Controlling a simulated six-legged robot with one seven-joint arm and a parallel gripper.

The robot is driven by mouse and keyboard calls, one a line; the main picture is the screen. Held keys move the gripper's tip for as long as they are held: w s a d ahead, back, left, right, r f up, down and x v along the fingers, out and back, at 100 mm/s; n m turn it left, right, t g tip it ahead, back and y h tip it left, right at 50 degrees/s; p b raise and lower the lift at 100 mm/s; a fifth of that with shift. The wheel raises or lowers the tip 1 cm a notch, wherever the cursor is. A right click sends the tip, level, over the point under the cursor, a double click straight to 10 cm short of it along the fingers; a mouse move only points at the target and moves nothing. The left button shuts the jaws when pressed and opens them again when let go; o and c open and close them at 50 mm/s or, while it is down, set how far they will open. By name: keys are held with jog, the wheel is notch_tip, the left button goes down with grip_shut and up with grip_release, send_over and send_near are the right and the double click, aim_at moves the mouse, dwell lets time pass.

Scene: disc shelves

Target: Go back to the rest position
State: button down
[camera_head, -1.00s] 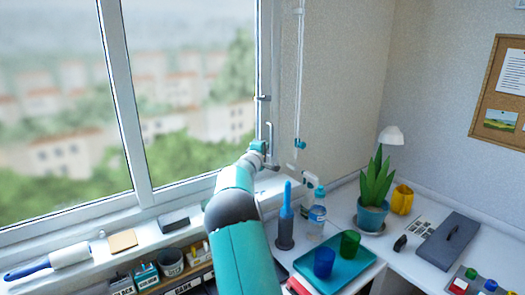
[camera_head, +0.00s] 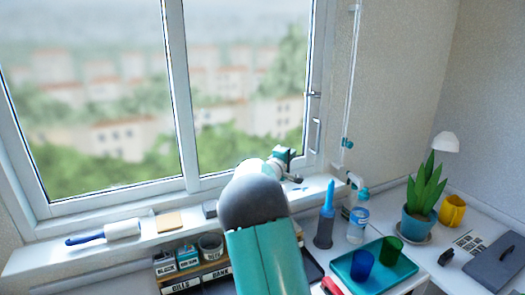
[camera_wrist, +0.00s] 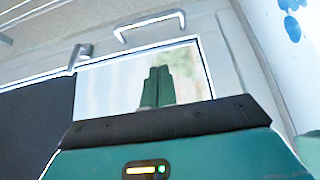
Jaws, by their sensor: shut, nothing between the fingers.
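My gripper (camera_head: 290,155) is at the end of my teal arm, in front of the lower right part of the window (camera_head: 240,90) in the head view. In the wrist view the two green fingers of my gripper (camera_wrist: 157,72) stand close together, shut and empty. The window's handle (camera_head: 315,133) is on the right frame, to the right of my gripper and apart from it. In the wrist view a pale handle (camera_wrist: 150,25) shows beyond the fingers.
A lint roller (camera_head: 122,229) lies on the sill. Below are labelled boxes (camera_head: 188,258), a blue brush in a holder (camera_head: 325,225), a bottle (camera_head: 357,225), a teal tray (camera_head: 400,270) with two cups and a potted plant (camera_head: 418,225). The space before the glass is clear.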

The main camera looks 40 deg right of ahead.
jog(key=s+a+r+m+g+y, duration=0.35)
jog(key=s+a+m, duration=0.25)
jog(key=s+a, duration=0.75)
jog(key=s+a+f+y, duration=0.1)
jog(key=s+a+y, duration=0.3)
jog(key=s+a, duration=0.3)
jog(key=s+a+f+n+t+y, duration=0.1)
jog(key=s+a+y, duration=0.3)
jog(key=a, duration=1.2)
jog(key=s+a+f+t+y, duration=0.1)
jog(key=s+a+f+y, duration=0.2)
jog(key=s+a, duration=0.7)
jog(key=shift+a+y, duration=0.85)
jog(key=shift+y, duration=0.2)
